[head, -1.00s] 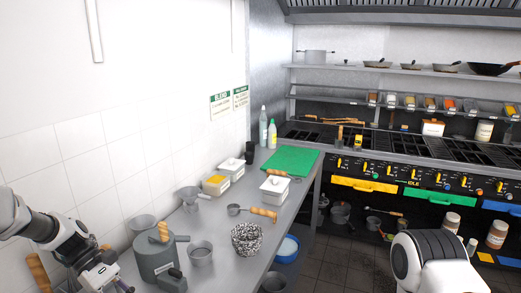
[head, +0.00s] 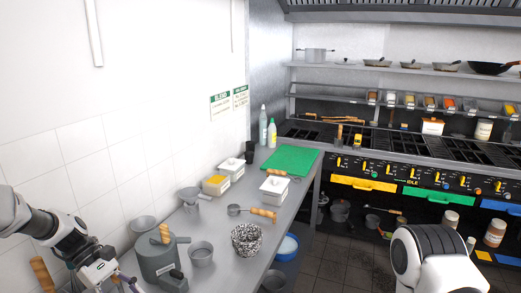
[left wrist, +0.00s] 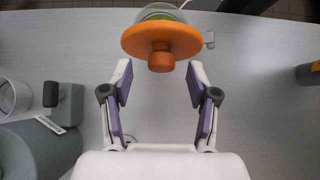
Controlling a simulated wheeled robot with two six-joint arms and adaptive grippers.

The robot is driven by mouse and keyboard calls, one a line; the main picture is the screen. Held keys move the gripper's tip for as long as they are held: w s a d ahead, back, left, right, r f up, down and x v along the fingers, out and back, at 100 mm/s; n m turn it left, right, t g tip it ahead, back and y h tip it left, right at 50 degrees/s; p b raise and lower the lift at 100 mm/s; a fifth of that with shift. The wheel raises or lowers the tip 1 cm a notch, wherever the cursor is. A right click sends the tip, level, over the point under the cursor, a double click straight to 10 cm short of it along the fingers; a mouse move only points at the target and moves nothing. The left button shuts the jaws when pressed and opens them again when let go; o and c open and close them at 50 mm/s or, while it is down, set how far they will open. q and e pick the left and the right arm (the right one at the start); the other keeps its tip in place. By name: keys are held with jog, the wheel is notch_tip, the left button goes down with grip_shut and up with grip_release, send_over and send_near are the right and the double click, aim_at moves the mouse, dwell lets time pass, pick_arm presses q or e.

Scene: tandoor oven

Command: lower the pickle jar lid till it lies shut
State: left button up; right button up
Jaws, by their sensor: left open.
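The pickle jar's orange lid (left wrist: 161,42), with a round knob, shows at the top middle of the left wrist view. Pale green glass of the jar (left wrist: 160,12) shows behind it. I cannot tell how far the lid stands from the jar's rim. My left gripper (left wrist: 158,75) is open and empty, its purple-padded fingers spread on either side just below the knob, apart from the lid. In the head view my left gripper (head: 122,284) is at the lower left; I cannot make out the jar there. My right gripper is out of sight.
A grey lidded pot (head: 160,262) stands close to the left gripper; its grey side also shows in the left wrist view (left wrist: 40,150). A metal cup (head: 201,254) and a speckled bowl (head: 246,239) stand farther right. A green board (head: 291,160) lies at the counter's far end.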

pick_arm(q)
jog(key=d+r+p+v, duration=0.1)
jog(key=p+v, duration=0.5)
jog(key=v, duration=0.2)
jog(key=shift+s+r, duration=0.25)
jog(key=shift+r, duration=0.25)
jog(key=shift+a, duration=0.1)
jog(key=shift+f, duration=0.1)
